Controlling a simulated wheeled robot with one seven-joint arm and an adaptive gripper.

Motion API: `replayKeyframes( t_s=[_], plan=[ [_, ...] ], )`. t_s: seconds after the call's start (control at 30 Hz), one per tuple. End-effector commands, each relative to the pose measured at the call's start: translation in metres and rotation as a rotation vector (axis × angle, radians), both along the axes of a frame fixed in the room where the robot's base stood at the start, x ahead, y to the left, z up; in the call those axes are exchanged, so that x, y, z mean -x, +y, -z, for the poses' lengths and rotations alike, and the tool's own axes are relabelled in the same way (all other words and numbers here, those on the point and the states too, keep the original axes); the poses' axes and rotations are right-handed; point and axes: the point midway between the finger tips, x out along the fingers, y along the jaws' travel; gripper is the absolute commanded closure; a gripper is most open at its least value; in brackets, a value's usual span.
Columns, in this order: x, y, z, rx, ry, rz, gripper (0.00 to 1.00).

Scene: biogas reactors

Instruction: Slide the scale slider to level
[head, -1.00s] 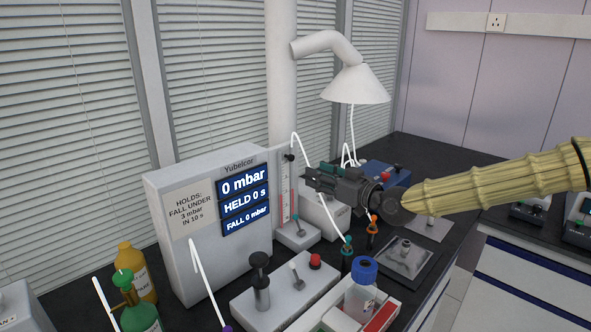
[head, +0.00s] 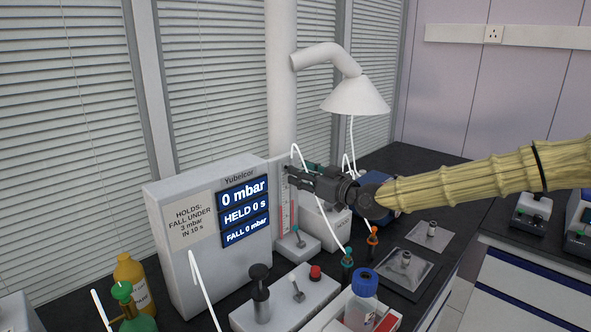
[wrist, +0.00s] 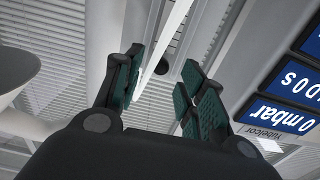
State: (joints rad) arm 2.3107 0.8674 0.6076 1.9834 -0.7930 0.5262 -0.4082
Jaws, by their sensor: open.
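The scale (head: 284,212) is a narrow upright white plate with tick marks and a red column, beside the Yubelcor display unit. My gripper (head: 289,173) is at the upper part of the scale, reaching in from the right, and covers the place where the dark slider knob showed. In the wrist view a small dark round knob (wrist: 162,66), seemingly the slider, shows between the green finger pads of my open gripper (wrist: 160,70). Gaps show on both sides, so no grip is visible. The slider's exact height against the marks is hidden in the head view.
The Yubelcor unit (head: 180,275) reads 0 mbar, HELD 0 s, FALL 0 mbar. A white tube (head: 320,205) loops close to the gripper. A blue-capped bottle (head: 364,283) and a box with a plunger (head: 290,300) stand in front.

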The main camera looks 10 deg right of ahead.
Motion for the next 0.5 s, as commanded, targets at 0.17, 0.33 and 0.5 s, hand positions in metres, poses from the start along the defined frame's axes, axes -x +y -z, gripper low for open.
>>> replayKeyframes(
  t_s=[0.17, 0.33, 0.5],
  plan=[
    [-0.016, 0.011, 0.0, 0.001, 0.001, 0.0, 0.6],
    [-0.024, 0.016, 0.0, 0.0, 0.0, 0.0, 0.6],
    [-0.026, 0.017, 0.0, -0.001, -0.001, 0.0, 0.6]
  ],
)
